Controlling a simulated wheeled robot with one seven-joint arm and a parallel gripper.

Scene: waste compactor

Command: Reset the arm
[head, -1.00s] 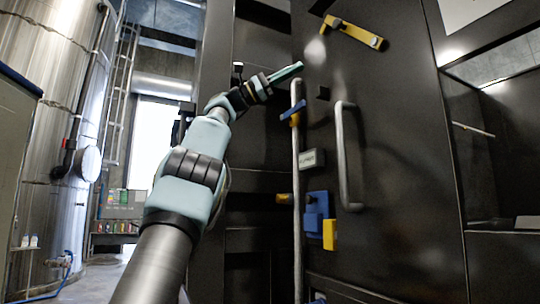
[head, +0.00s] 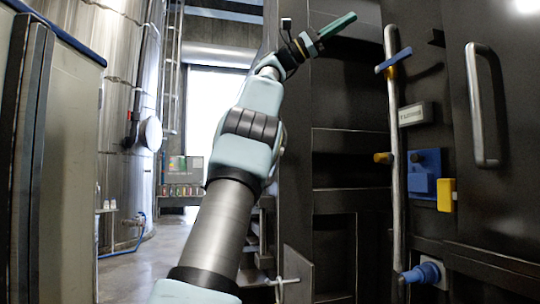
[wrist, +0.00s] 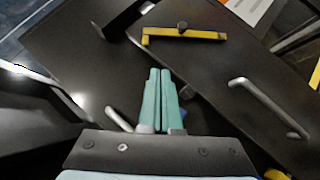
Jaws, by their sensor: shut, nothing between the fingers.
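My arm reaches up from the bottom of the head view. My gripper (head: 338,25) is at its end, high up, in front of the dark compactor. In the wrist view my gripper (wrist: 160,72) has its two green fingers side by side, closed with nothing between them. It points toward the dark door panel and appears apart from it, with the yellow latch bar (wrist: 185,37) beyond the fingertips.
The compactor front carries a long vertical rod (head: 397,170), a door handle (head: 483,105), a blue block (head: 424,175) and a yellow tab (head: 446,195). A tall steel tank (head: 120,100) stands at left. Open floor (head: 150,265) lies left of my arm.

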